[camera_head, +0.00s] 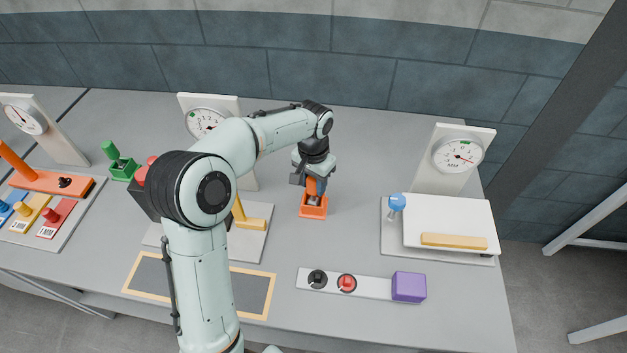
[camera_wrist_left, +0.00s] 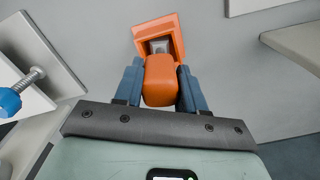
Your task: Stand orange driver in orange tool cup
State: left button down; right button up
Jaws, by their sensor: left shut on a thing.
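The orange driver (camera_head: 311,187) is held handle-up in my left gripper (camera_head: 313,183), directly over the orange tool cup (camera_head: 313,212). In the left wrist view the orange handle (camera_wrist_left: 160,82) sits between the two blue-grey fingers (camera_wrist_left: 158,88), which are shut on it. A grey part of the driver shows between the handle and the square mouth of the orange cup (camera_wrist_left: 174,27). The tip is hidden, so I cannot tell how deep it reaches. My right gripper is not in view.
A green tool (camera_head: 111,151) stands in a green cup (camera_head: 123,170) at left. A white panel (camera_head: 450,221) with a blue knob (camera_head: 397,202) is at right. A strip with knobs and a purple block (camera_head: 408,287) lies in front. Bare table surrounds the orange cup.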

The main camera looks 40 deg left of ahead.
pick_arm(q)
grip_release()
dwell(0.3)
dwell(0.5)
